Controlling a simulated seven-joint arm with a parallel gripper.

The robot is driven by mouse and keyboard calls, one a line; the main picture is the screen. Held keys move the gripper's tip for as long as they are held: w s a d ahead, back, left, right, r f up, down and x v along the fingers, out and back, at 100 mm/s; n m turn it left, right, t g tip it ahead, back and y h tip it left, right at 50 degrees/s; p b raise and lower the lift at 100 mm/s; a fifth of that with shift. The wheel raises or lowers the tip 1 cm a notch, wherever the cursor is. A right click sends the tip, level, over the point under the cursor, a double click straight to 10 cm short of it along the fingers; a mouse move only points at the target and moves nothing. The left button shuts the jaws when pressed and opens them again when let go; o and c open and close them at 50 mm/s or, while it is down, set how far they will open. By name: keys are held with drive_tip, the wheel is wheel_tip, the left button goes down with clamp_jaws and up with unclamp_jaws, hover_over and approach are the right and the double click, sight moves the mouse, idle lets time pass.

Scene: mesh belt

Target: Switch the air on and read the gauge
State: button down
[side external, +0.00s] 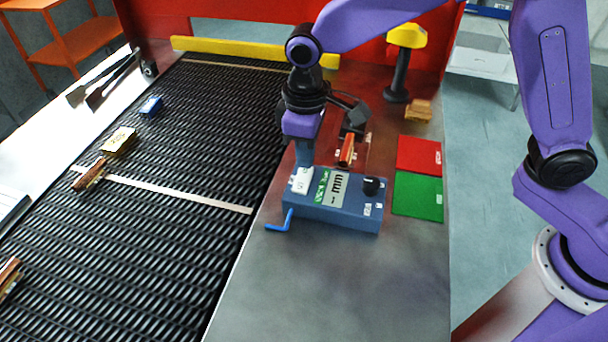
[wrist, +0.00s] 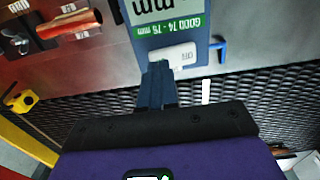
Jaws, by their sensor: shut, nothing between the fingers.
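A blue gauge box (side external: 335,212) stands on the metal bench beside the belt. Its display (side external: 335,188) shows dark characters that I cannot read fully; "mm" shows upside down in the wrist view. A green label (wrist: 168,29) reads "GOOD 74 - 75 mm". A white switch (side external: 301,181) sits at the box's left end; it also shows in the wrist view (wrist: 172,55), its small lettering unclear. A black knob (side external: 373,186) is at the right end. My gripper (side external: 304,163) is shut and empty, pointing down close to the switch; I cannot tell if it touches.
A blue lever (side external: 279,222) sticks out from the box's left side. A copper piece (side external: 346,150) sits behind the box. Red (side external: 418,154) and green (side external: 417,196) pads lie right. The dark belt (side external: 130,255) carries several pieces. The bench's front is clear.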

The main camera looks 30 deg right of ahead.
sight(305, 170)
drive_tip(key=shift+f, duration=0.9)
idle(0.5)
drive_tip(key=shift+r, duration=3.55)
drive_tip(key=shift+s+d, duration=0.15)
drive_tip(key=shift+d, duration=0.05)
drive_tip(key=s+d+f+n, duration=0.1)
drive_tip(key=s+d+n, duration=0.2)
drive_tip(key=s+d, duration=2)
drive_tip(key=shift+s+d+f+n, duration=0.25)
drive_tip(key=shift+s+d+n, duration=0.05)
drive_tip(key=shift+d, duration=0.05)
